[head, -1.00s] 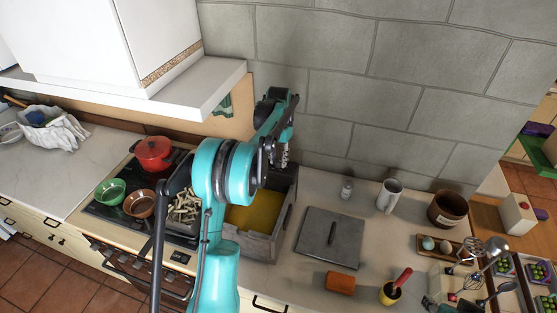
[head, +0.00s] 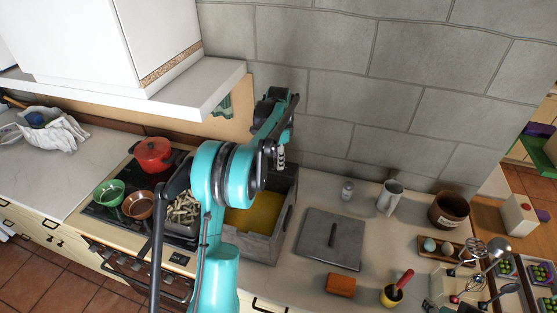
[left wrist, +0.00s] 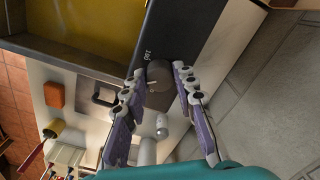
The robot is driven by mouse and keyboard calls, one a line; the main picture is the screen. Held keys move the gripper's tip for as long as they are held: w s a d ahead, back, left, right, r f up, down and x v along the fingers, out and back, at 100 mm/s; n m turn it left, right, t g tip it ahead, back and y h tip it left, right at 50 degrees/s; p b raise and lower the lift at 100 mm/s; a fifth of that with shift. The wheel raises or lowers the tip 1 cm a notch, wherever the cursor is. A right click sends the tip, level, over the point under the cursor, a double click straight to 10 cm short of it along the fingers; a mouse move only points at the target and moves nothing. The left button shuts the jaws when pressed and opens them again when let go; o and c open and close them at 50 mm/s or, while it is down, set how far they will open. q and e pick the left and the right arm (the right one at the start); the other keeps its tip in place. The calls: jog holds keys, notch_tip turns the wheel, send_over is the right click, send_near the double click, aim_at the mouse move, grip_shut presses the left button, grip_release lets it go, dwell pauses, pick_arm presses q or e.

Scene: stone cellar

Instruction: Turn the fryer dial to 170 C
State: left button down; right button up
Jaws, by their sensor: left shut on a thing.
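The fryer (head: 278,215) is a grey box with yellow oil (head: 255,215) in it, on the counter right of the stove. In the left wrist view its dark rim (left wrist: 185,25) bears a small pale number that looks like 160. The dial (left wrist: 158,88) is a dark round knob with a short pale line, just below that number in the picture. My left gripper (left wrist: 158,76) has its fingers on both sides of the dial and is shut on it. In the head view the left gripper (head: 281,156) is at the fryer's back end; the dial cannot be made out there. My right gripper is not in view.
A grey lid with a handle (head: 315,252) lies right of the fryer. A glass shaker (head: 347,190) and a mug (head: 388,198) stand near the wall. An orange block (head: 341,285) lies in front. A red pot (head: 153,154) is on the stove. The stone wall (head: 330,110) is close behind.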

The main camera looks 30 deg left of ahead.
pick_arm(q)
jog(key=shift+m, duration=0.4)
jog(key=c, duration=1.2)
grip_release()
jog(key=shift+r, duration=0.1)
notch_tip(320, 180, up, 12)
jog(key=shift+f, duration=0.1)
